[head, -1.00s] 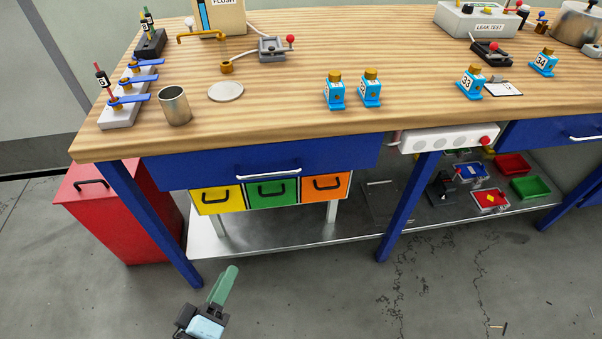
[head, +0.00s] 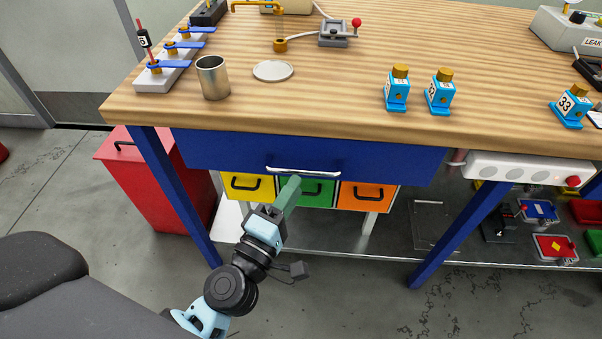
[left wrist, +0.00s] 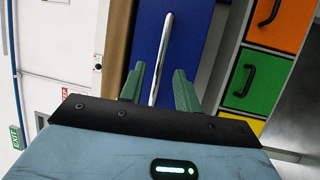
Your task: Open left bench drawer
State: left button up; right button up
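The left bench drawer (head: 400,165) is a wide blue front under the wooden top, and it looks shut. Its silvery bar handle (head: 335,174) runs along the middle of the front. My left gripper (head: 291,184) has green fingers and is at the left part of the handle. In the left wrist view the gripper (left wrist: 158,88) is open, with one finger on each side of the handle (left wrist: 160,58). The bar lies between the fingers with gaps on both sides; I cannot tell how deep it sits. My right gripper is not in view.
Yellow (head: 246,187), green (head: 318,200) and orange (head: 366,197) small drawers sit just below. A red cabinet (head: 150,185) stands at the left, near a blue bench leg (head: 178,200). A white switch strip (head: 520,171) is to the right. A cup (head: 213,80) stands on the worktop (head: 330,105).

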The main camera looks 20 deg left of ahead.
pick_arm(q)
jog(key=shift+p+x, duration=0.35)
jog(key=shift+x, duration=1.65)
grip_shut()
